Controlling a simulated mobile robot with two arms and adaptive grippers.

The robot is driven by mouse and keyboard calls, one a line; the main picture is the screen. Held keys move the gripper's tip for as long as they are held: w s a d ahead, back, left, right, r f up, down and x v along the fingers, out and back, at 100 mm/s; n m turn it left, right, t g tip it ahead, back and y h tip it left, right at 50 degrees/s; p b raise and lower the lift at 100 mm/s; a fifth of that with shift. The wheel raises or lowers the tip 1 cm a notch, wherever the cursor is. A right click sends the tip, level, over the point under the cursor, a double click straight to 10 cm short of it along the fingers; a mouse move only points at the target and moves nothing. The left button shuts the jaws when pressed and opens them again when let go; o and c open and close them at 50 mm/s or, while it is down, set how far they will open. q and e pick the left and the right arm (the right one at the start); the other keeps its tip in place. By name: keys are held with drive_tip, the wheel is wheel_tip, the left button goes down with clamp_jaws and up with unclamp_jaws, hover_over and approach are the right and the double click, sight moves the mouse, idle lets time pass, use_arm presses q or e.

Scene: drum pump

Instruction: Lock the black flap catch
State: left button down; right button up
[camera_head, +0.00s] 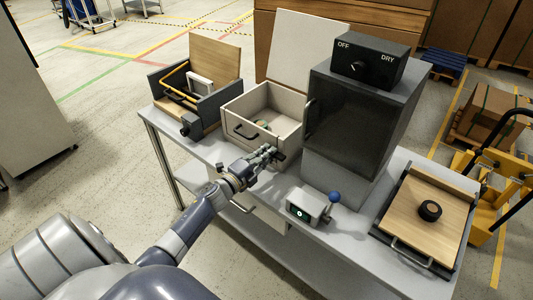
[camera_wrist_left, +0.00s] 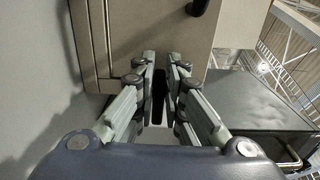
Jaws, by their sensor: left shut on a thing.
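The beige box (camera_head: 236,133) stands open on the grey table, its lid (camera_head: 303,48) tilted up at the back. Its black front handle (camera_head: 245,131) also shows at the top of the left wrist view (camera_wrist_left: 197,7). My left gripper (camera_head: 270,151) is at the right end of the box's front. In the left wrist view, its fingers (camera_wrist_left: 160,65) are closed on a narrow black piece (camera_wrist_left: 158,92), which looks like the black flap catch. The fingers hide much of it, and I cannot tell whether it is locked. My right gripper is not in view.
A dark cabinet (camera_head: 345,123) with an OFF/DRY knob box (camera_head: 376,63) stands right of the beige box. A blue-knobbed lever device (camera_head: 310,205) is near the front edge. A grey box (camera_head: 190,105) with a raised wooden lid stands left; a wooden board (camera_head: 425,190) lies right.

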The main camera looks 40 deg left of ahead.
use_arm(q)
drive_tip(key=shift+f, duration=0.1)
idle(0.3)
drive_tip(key=c, duration=1.7)
unclamp_jaws()
drive_tip(key=shift+o, duration=0.2)
drive_tip(key=shift+s, duration=0.1)
drive_tip(key=s, duration=1.1)
drive_tip(key=shift+s+a, duration=0.4)
drive_tip(key=shift+a, duration=0.05)
